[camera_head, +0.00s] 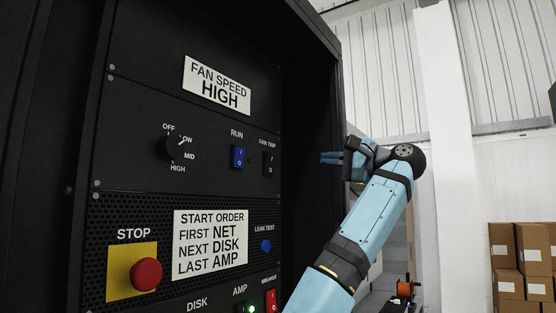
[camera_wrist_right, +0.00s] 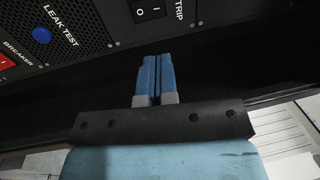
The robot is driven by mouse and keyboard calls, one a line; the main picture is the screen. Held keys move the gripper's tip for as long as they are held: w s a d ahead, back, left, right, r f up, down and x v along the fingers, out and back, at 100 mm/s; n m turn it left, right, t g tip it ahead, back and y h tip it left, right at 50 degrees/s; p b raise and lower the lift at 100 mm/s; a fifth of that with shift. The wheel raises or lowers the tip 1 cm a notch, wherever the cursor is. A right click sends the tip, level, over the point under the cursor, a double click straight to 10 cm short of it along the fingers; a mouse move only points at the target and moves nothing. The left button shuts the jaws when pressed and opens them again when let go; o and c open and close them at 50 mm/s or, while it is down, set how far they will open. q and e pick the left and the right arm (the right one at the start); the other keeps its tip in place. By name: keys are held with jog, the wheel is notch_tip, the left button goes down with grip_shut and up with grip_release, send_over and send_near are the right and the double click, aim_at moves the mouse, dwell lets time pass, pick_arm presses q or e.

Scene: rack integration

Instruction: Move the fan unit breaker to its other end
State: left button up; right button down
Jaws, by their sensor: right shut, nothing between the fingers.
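A black rocker switch labelled FAN TRIP (camera_head: 268,163) is at the right end of the fan panel; it also shows at the top of the right wrist view (camera_wrist_right: 150,10), marked I and O. A red rocker labelled BREAKER (camera_head: 270,300) is lower, at the bottom edge of the head view; part of it shows at the left of the wrist view (camera_wrist_right: 5,63). I cannot tell for sure which end of either rocker is pressed in. My right gripper (camera_head: 324,158) is shut and empty, right of the FAN TRIP rocker and apart from it; its blue fingers show in the wrist view (camera_wrist_right: 156,60). My left gripper is not in view.
A blue RUN rocker (camera_head: 238,157) and a speed knob (camera_head: 180,148) sit left of FAN TRIP. Below are a blue LEAK TEST button (camera_head: 266,246) and a red STOP button (camera_head: 146,274). The cabinet's side wall (camera_head: 320,100) juts out right of the panels.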

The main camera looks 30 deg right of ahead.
aim_at(272, 156)
jog(key=shift+w, duration=0.1)
jog(key=p+x, duration=0.3)
jog(key=x, duration=0.9)
jog(key=shift+w+r, duration=0.15)
jog(key=shift+p+x, duration=0.4)
jog(key=shift+x, duration=0.45)
jog(key=shift+w+r+p, duration=0.2)
jog(key=shift+r+p, duration=0.05)
jog(key=shift+p, duration=0.35)
jog(key=shift+f+g, duration=0.25)
jog(key=shift+g, duration=0.05)
